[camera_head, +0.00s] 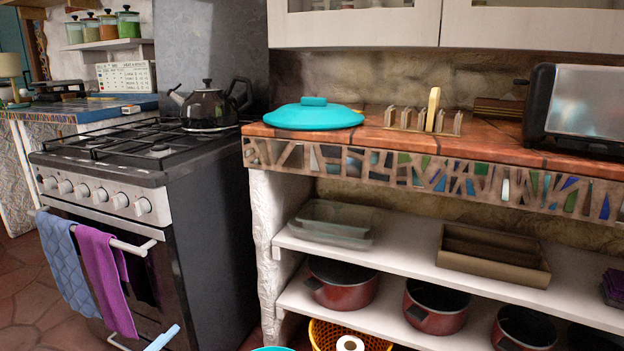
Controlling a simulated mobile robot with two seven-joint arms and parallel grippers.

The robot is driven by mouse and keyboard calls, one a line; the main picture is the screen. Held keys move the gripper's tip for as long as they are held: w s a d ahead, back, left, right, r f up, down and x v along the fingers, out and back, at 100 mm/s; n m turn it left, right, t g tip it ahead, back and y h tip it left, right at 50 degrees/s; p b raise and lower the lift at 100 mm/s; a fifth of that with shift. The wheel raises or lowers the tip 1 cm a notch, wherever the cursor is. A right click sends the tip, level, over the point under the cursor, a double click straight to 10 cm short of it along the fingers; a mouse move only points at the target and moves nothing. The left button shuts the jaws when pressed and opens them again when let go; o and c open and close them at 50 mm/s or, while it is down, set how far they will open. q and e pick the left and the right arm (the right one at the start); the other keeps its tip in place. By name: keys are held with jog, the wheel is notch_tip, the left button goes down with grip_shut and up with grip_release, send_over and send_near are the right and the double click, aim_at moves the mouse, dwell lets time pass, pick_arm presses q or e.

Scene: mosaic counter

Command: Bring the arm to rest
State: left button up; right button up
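Neither my left nor my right gripper shows in the head view, and no part of my arms can be made out for sure. The task names no object. A turquoise lid (313,114) lies on the tiled counter (470,141), near its left end. Nothing is seen touching it.
A stove (130,190) with a dark kettle (208,108) stands left; towels (108,280) hang from its oven handle. A rack (423,121) and a toaster-like appliance (574,110) stand on the counter. Shelves below hold red pots (436,307). A pale-blue object (162,338) is cut off below.

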pick_arm(q)
jog(key=s+d+r+n+t+h, duration=0.1)
jog(key=s+d+r+n, duration=0.1)
jog(key=s+d+r, duration=0.35)
jog(key=s+d+r+n+h, duration=0.1)
jog(key=s+d+r+n, duration=0.15)
jog(key=s+d, duration=0.45)
jog(key=s+a+r+n+g+y+p, duration=0.1)
jog(key=a+r+g+y+p, duration=0.2)
jog(key=p, duration=1.5)
jog(key=s+a+r+n+g+y+p, duration=0.1)
jog(key=r+p, duration=0.6)
jog(key=p, duration=1.2)
jog(key=a+n+g+y, duration=0.1)
jog(key=a+g+y, duration=0.1)
jog(key=g, duration=0.1)
jog(key=shift+s+r, duration=0.35)
jog(key=shift+s, duration=0.05)
pick_arm(e)
jog(key=s+d+r+m+g+h, duration=0.2)
jog(key=d+r+g+h, duration=0.3)
jog(key=r, duration=0.6)
jog(key=m+g, duration=0.1)
jog(key=g, duration=0.1)
jog(key=shift+m+g+h, duration=0.3)
jog(key=shift+h, duration=0.1)
pick_arm(q)
jog(key=shift+n, duration=0.25)
